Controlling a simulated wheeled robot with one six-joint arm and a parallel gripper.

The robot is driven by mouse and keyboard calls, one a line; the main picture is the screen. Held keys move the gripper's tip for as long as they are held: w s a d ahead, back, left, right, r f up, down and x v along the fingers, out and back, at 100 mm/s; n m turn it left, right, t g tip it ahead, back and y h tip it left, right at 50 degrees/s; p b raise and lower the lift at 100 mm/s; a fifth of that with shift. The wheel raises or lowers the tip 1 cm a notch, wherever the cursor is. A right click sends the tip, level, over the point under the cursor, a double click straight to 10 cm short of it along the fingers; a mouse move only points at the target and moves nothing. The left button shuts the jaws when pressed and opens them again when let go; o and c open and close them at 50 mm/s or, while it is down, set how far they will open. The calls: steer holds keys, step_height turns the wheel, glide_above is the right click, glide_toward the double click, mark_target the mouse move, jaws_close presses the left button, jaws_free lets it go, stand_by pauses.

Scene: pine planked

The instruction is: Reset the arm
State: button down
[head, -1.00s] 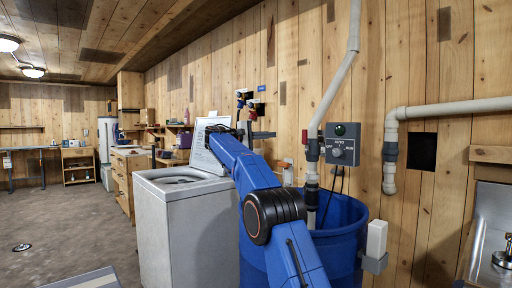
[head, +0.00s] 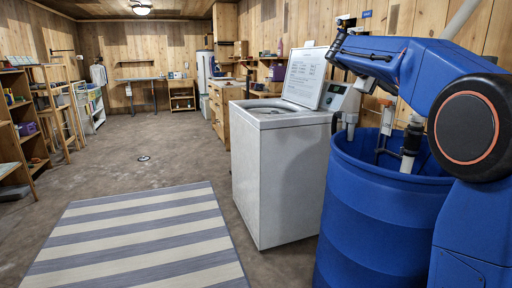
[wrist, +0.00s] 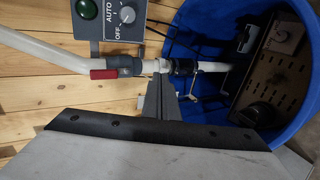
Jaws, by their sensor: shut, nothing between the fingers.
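My blue arm (head: 400,60) reaches in from the right of the head view, raised above the blue barrel (head: 375,215). Its dark end, my gripper (head: 338,42), is near the raised lid of the white washer (head: 278,170). In the wrist view my gripper (wrist: 160,98) shows as narrow grey fingers, shut and empty. Behind them are a pipe with a red-handled valve (wrist: 103,74) and a grey switch box (wrist: 112,18). The blue barrel also shows there (wrist: 190,25), with dark fittings inside. In the head view the fingertips are small and hard to make out.
A striped mat (head: 140,240) lies on the open floor at the left front. Shelves (head: 25,120) line the left wall, and wooden drawers (head: 226,105) stand beyond the washer. The barrel and washer stand close together.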

steer(key=s+a+f+m+y, duration=0.1)
steer(key=s+a+f+y, duration=0.3)
steer(key=s+f, duration=0.8)
steer(key=s+a+f+m+y, duration=0.1)
steer(key=s+a+f+y, duration=0.3)
steer(key=s+f, duration=0.9)
steer(key=s+a+f+m+y, duration=0.2)
steer(key=s+a+f, duration=0.7)
steer(key=s, duration=1.3)
step_height(320, 180, down, 3)
steer(key=shift+a+f+y, duration=0.2)
steer(key=shift+a+y, duration=0.15)
steer(key=shift+y, duration=0.55)
